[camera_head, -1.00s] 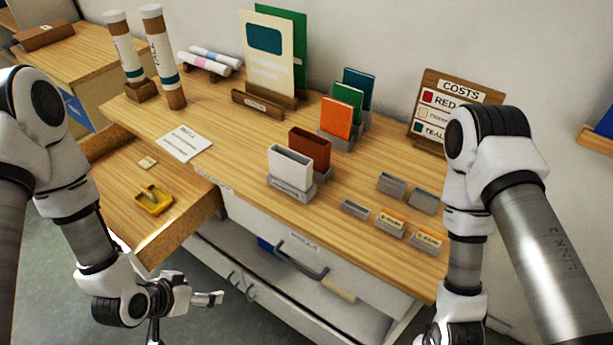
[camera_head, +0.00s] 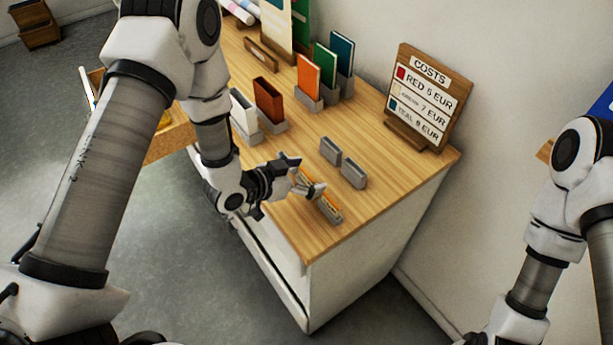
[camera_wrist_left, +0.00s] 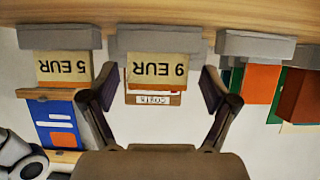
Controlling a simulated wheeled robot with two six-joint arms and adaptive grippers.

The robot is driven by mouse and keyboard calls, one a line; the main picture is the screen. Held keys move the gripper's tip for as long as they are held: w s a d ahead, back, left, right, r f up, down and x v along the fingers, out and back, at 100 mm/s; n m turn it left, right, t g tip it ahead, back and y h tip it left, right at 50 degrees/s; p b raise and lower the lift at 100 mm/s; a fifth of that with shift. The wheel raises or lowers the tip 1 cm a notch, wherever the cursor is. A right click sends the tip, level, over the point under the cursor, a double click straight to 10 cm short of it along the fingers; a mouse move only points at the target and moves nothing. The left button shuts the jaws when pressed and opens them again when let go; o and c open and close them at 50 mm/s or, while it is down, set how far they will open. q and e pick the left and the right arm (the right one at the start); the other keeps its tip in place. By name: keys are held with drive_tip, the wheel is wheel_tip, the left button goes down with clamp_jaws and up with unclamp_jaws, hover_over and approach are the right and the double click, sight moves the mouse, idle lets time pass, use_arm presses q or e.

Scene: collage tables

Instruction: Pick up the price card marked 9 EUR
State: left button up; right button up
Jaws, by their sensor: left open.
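The price card marked 9 EUR (camera_wrist_left: 158,70) stands in a grey holder (camera_wrist_left: 126,40) in the left wrist view, which shows it upside down. My left gripper (camera_wrist_left: 160,90) is open, with one finger to each side of this card and not closed on it. In the head view my left gripper (camera_head: 305,176) is at the front row of holders and partly hides the card there. The similar card marked 5 EUR (camera_wrist_left: 63,68) stands in the neighbouring holder, and in the head view (camera_head: 329,207) it is just right of the gripper. My right gripper is out of view.
Two empty grey holders (camera_head: 330,151) (camera_head: 354,173) stand behind the cards. The COSTS board (camera_head: 429,96) is at the back right. Orange (camera_head: 308,77) and brown (camera_head: 267,99) upright pieces stand to the left. The table's front edge is close below the gripper.

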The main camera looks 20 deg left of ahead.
use_arm(q)
drive_tip(key=shift+s+d+r, duration=0.1)
drive_tip(key=shift+s+d, duration=0.05)
drive_tip(key=c, duration=0.6)
drive_tip(key=shift+c, duration=1.3)
